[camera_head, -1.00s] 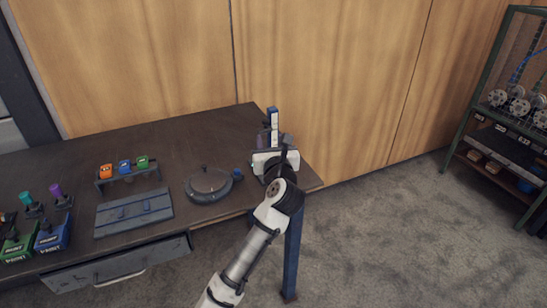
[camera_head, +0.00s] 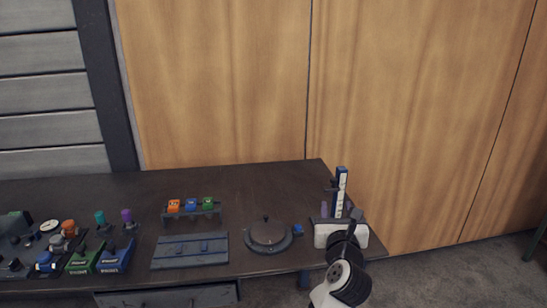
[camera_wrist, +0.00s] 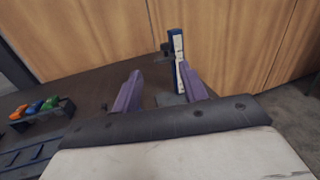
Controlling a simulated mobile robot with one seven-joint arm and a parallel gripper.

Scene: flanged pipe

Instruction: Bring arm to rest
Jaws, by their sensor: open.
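My gripper (camera_head: 341,211) is at the right end of the dark table (camera_head: 110,195), above its surface. In the wrist view its two purple fingers (camera_wrist: 159,90) are spread apart with nothing between them. An upright blue and white post (camera_head: 340,190) stands just beyond the gripper at the table's right end.
A small rack (camera_head: 190,211) with orange, blue and green pieces and a blue-grey panel (camera_head: 190,250) lie further left. Several coloured devices (camera_head: 80,245) crowd the left. A wood wall (camera_head: 420,120) rises behind.

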